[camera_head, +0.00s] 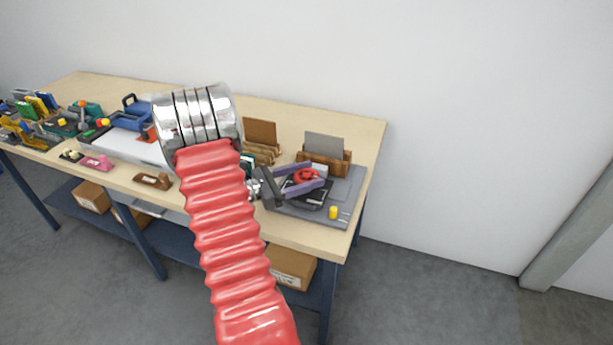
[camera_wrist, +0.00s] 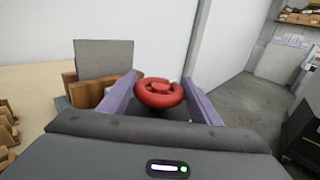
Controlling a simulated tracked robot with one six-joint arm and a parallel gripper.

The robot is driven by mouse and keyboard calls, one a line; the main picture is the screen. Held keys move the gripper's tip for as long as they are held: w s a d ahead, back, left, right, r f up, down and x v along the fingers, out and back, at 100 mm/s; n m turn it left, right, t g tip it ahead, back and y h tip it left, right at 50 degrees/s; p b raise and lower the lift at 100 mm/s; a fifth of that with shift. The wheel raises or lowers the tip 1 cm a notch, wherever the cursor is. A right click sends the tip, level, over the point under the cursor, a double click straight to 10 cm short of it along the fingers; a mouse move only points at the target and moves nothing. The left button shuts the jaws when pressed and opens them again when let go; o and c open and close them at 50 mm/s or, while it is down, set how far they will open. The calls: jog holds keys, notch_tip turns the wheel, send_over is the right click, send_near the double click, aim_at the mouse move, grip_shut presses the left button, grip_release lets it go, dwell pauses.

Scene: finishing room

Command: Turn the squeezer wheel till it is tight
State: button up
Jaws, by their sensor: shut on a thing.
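The red squeezer wheel (camera_wrist: 159,92) sits between the two purple fingers of my gripper (camera_wrist: 160,98) in the wrist view. My gripper is shut on the wheel. In the head view the wheel (camera_head: 306,175) shows between the purple fingers of my gripper (camera_head: 318,176), above a dark squeezer (camera_head: 308,192) on a grey mat (camera_head: 345,192) at the right end of the bench. The squeezer body is mostly hidden behind my gripper in the wrist view, so I cannot tell how tight it is.
A wooden holder with a grey sheet (camera_head: 325,146) stands just behind the wheel. A small yellow piece (camera_head: 333,212) lies at the mat's front. Other tools and a blue-handled device (camera_head: 130,112) fill the bench's left. A white wall (camera_head: 470,110) rises behind; floor is clear at right.

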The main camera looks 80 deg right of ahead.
aim_at(306, 175)
jog(key=o, duration=1)
jog(key=shift+o, duration=0.2)
jog(key=shift+r, duration=0.1)
jog(key=shift+r, duration=4.9)
jog(key=shift+w, duration=0.1)
